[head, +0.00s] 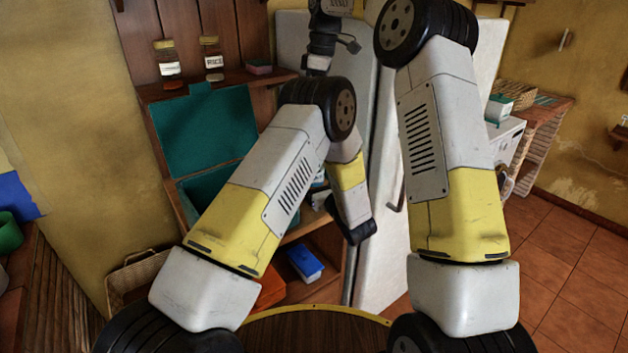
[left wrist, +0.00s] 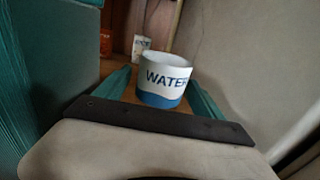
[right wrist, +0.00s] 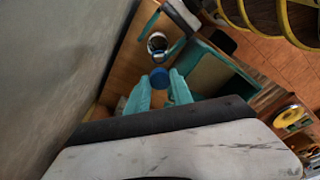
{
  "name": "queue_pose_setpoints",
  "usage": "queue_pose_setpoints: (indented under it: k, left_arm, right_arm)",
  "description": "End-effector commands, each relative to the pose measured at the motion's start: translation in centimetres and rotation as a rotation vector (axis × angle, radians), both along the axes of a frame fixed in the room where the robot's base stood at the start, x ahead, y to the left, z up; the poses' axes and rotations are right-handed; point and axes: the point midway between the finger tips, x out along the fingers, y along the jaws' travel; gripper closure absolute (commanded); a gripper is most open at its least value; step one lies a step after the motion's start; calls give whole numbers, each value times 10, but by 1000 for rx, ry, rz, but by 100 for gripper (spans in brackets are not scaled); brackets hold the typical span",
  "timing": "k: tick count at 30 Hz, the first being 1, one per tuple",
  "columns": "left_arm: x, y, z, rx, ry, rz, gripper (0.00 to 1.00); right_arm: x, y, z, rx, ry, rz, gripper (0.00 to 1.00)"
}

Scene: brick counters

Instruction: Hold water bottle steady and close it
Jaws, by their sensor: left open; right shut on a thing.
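The water bottle (left wrist: 165,88) is white with a blue lower band and the word WATER. In the left wrist view it stands upright between the spread teal fingers of my left gripper (left wrist: 160,92), which is open around it. In the right wrist view the bottle (right wrist: 157,44) shows its round, uncapped mouth between the left gripper's fingers (right wrist: 164,37). My right gripper (right wrist: 158,88) is shut on a round blue cap (right wrist: 160,77), which appears just below the bottle in that view, apart from it. In the head view my arms hide both gripper tips.
An open teal chest (head: 205,130) stands on a wooden shelf unit beside the bottle. A pale tall panel (head: 385,200) is close on the other side. Jars (head: 168,62) stand on the upper shelf. A blue book-like object (head: 304,262) lies below.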

Motion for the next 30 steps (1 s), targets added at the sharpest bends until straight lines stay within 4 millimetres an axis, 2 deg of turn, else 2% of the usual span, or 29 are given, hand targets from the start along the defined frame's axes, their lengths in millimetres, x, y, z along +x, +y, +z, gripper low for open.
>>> queue_pose_setpoints:
  k: [3,7,18,30]
  left_arm:
    - [14,8,0,0,-1,2,21]
    - [23,12,0,0,0,0,21]
    - [26,13,0,1,0,-1,21]
    - [26,13,0,1,0,-1,100]
  right_arm:
    - [0,0,0,0,0,0,100]
    - [0,0,0,0,0,0,100]
    - [0,0,0,0,0,0,100]
    - [0,0,0,0,0,0,100]
